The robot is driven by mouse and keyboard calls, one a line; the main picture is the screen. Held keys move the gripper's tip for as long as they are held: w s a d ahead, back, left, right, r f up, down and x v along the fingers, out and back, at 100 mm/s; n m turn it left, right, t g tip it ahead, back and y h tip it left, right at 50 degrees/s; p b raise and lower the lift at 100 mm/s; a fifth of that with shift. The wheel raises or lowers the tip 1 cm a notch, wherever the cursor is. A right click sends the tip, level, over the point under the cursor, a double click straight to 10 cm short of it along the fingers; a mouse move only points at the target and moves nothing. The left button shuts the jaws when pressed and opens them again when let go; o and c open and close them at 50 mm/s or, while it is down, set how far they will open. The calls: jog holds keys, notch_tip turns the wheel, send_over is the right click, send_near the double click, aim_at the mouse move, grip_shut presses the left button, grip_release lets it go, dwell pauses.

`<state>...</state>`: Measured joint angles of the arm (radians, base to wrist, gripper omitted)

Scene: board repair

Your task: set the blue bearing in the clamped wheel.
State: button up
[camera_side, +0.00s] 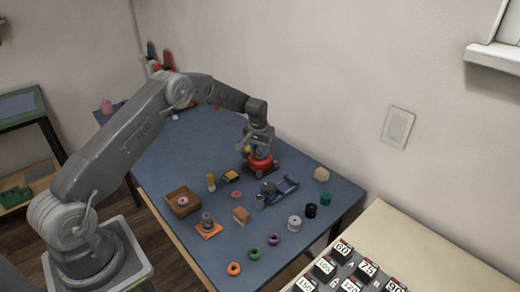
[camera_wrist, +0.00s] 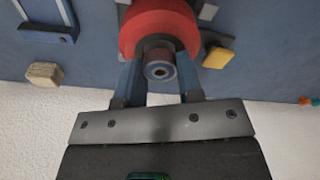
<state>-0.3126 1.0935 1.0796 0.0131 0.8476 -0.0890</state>
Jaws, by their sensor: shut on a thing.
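The red wheel (camera_side: 262,165) sits in a dark clamp near the back edge of the blue table. In the wrist view the wheel (camera_wrist: 158,22) fills the top middle, with grey clamp parts beside it. My gripper (camera_side: 258,148) is right over the wheel. In the wrist view its two blue-grey fingers (camera_wrist: 159,80) are shut on the bearing (camera_wrist: 160,70), a small round part with a dull bluish rim and dark bore.
A blue fixture (camera_side: 282,189), a cream block (camera_side: 321,174) and a yellow-and-black piece (camera_side: 231,176) lie near the wheel. A white spool (camera_side: 294,223), coloured rings (camera_side: 254,253), a wooden box (camera_side: 177,208) and an orange pad (camera_side: 205,235) are further forward. The wall stands close behind.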

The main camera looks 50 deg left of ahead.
aim_at(258, 153)
jog(key=shift+f, duration=0.45)
dwell(0.4)
jog(key=o, duration=0.6)
jog(key=shift+s+d+r, duration=0.1)
jog(key=shift+s+r, duration=0.1)
jog(key=shift+r, duration=1.6)
jog(key=shift+s+d+r, duration=0.1)
jog(key=shift+s+r, duration=0.15)
jog(key=shift+r, duration=1.55)
jog(key=shift+s+d+r, duration=0.1)
jog(key=shift+s+r, duration=0.1)
jog(key=shift+r, duration=1.6)
jog(key=shift+r, duration=0.1)
